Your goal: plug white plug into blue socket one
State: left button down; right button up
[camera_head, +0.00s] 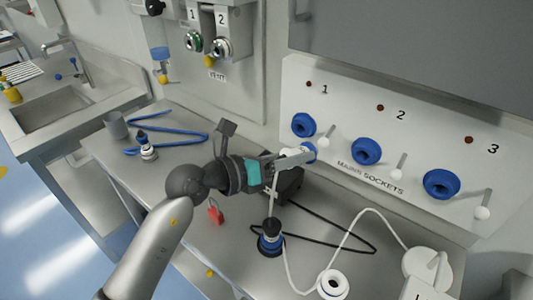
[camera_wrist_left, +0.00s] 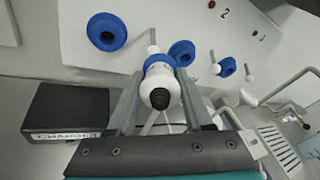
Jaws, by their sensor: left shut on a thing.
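My left gripper (camera_head: 300,155) is shut on the white plug (camera_wrist_left: 160,78), which has a blue ring and a dark rear end. The plug shows in the head view only as a bit of white and blue at the fingertips. Blue socket one (camera_head: 303,125) is on the white wall panel, just above the fingertips. In the left wrist view socket one (camera_wrist_left: 107,32) appears up and left of the plug, apart from it and empty. The plug's front end is hidden. My right gripper is not in view.
Blue sockets two (camera_head: 366,151) and three (camera_head: 441,184) are to the right, with white levers between. A black box (camera_wrist_left: 68,112) stands beside the gripper. A dark-and-blue plug (camera_head: 270,243), cables and a white ring-shaped piece (camera_head: 333,284) lie on the bench.

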pick_arm(q)
jog(key=w+a+f+n+t+y, duration=0.1)
jog(key=a+f+n+t+y, duration=0.1)
jog(key=a+n+t, duration=0.2)
jog(key=shift+w+a+f+t+y+p, duration=0.2)
jog(key=shift+w+a+t+y+p, duration=0.2)
jog(key=shift+a+t, duration=0.45)
jog(key=shift+d, duration=0.15)
jog(key=shift+x, duration=2.75)
jog(key=shift+p, duration=0.65)
jog(key=shift+x, duration=1.7)
jog(key=shift+c, duration=1.1)
grip_release()
jog(key=shift+s, duration=0.1)
